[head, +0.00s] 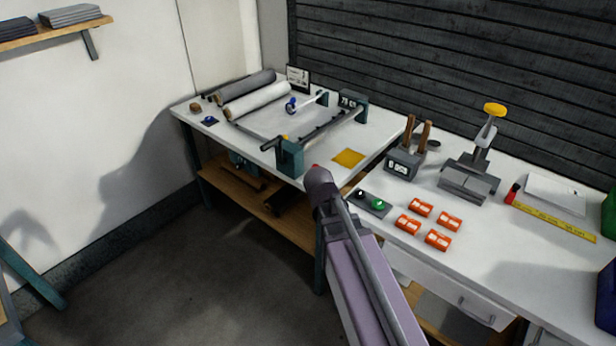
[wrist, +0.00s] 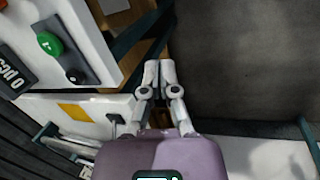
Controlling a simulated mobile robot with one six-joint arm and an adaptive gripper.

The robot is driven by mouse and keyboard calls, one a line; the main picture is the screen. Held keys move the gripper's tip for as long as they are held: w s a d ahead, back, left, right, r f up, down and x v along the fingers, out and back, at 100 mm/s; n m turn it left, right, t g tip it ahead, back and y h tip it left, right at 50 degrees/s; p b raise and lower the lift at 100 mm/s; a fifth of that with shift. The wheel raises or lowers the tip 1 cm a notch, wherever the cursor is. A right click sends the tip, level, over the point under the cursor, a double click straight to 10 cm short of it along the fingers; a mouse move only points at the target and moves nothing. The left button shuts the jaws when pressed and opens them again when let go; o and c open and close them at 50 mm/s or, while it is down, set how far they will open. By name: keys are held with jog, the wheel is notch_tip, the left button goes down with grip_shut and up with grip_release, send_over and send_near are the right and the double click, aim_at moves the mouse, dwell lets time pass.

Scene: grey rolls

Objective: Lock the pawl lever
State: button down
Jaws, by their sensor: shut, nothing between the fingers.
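The roll stand on the left table has a teal end bracket (head: 290,157) at its near end and a dark bar running back to a far bracket. My gripper (wrist: 160,68) is shut and empty in the wrist view, pointing past the table edge over the floor, touching nothing that I can see. In the head view my arm hides it.
Two rolls (head: 257,102) lie at the table's back left. A yellow sheet (head: 348,158) lies right of the bracket. A button box with a green button (head: 378,204), several orange blocks (head: 437,239) and a lever press (head: 470,180) stand on the right bench.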

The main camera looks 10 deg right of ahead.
jog(key=w+a+r+n+t+h+b, duration=0.2)
jog(key=w+a+n+t+h+b, duration=0.4)
jog(key=w+a+n, duration=0.8)
jog(key=w+n+h+b, duration=0.1)
jog(key=w+n, duration=0.3)
jog(key=shift+a+n, duration=0.2)
jog(key=shift+n, duration=0.2)
jog(key=shift+d, duration=0.1)
jog(key=w+d+f+b, duration=0.3)
jog(key=w+d, duration=0.4)
jog(key=d, duration=0.3)
jog(key=shift+d, duration=0.15)
jog(key=shift+w, duration=0.1)
